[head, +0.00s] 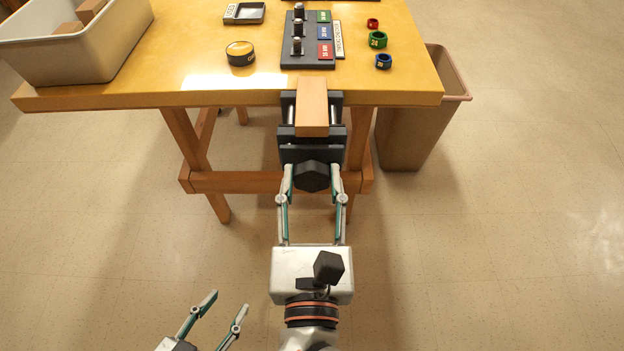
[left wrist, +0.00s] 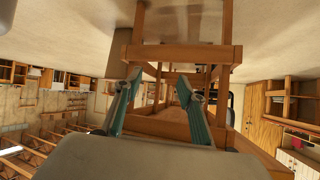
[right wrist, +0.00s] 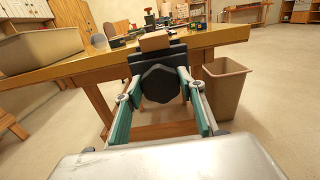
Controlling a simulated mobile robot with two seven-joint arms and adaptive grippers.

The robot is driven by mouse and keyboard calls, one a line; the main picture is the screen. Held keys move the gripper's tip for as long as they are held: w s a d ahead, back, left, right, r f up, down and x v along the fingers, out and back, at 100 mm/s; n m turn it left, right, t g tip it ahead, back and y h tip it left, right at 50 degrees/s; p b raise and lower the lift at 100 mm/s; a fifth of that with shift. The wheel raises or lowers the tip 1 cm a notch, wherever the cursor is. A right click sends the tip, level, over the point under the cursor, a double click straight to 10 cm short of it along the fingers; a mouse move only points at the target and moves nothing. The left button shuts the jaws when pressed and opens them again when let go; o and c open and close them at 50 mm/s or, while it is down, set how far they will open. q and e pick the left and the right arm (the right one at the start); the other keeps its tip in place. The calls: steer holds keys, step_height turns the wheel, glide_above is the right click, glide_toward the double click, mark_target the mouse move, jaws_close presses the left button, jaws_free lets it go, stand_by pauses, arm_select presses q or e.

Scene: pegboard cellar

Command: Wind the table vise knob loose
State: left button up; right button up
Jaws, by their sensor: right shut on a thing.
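The table vise (head: 312,150) is dark and mounted at the front edge of the workbench. A wooden block (head: 312,106) sits in its jaws. Its black, many-sided knob (head: 312,177) faces me at the front. My right gripper (head: 312,180) is shut on the knob, one finger on each side. In the right wrist view the knob (right wrist: 160,84) lies between the two fingertips. My left gripper (head: 229,300) is open and empty, low at the front left, away from the vise. In the left wrist view its fingers stand apart (left wrist: 165,90) with nothing between them.
The yellow workbench (head: 190,75) carries a grey bin (head: 45,50) with wooden blocks, a round tin (head: 240,53), a small tray (head: 244,13), a dark peg board (head: 290,60) and several coloured rings (head: 377,40). A tan waste bin (head: 410,130) stands right of the bench. The front floor is clear.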

steer(key=o, duration=1.1)
steer(key=shift+s, duration=0.15)
arm_select(q)
steer(key=shift+w+d+r, duration=0.2)
steer(key=shift+w+r, duration=0.2)
steer(key=shift+r, duration=0.05)
arm_select(e)
steer(key=s, duration=0.7)
steer(key=shift+s, duration=0.15)
